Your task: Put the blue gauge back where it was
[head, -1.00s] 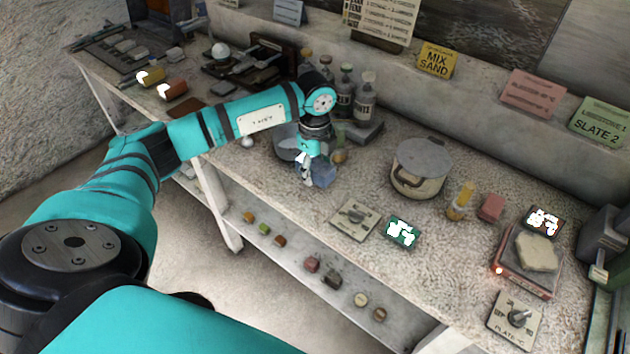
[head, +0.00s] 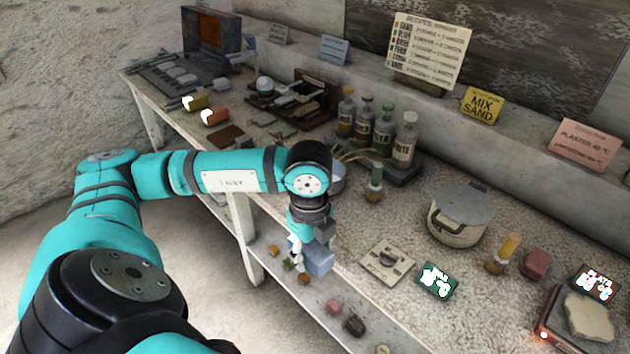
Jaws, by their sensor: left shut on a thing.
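The blue gauge (head: 319,262), a blue-grey block, hangs from my left gripper (head: 298,250). The gripper is shut on it, and its fingers partly hide the block's left side. Gripper and block appear at the bench's front edge, with the lower shelf (head: 372,327) showing below them. How far the block is from the edge or the shelf, I cannot tell. My right gripper is not in view.
Several small coloured blocks lie on the lower shelf, among them a dark red one (head: 334,306). On the bench, a dial plate (head: 388,262), a green display (head: 437,281) and a lidded pot (head: 461,212) stand right of the gripper. Bottles (head: 383,130) stand behind.

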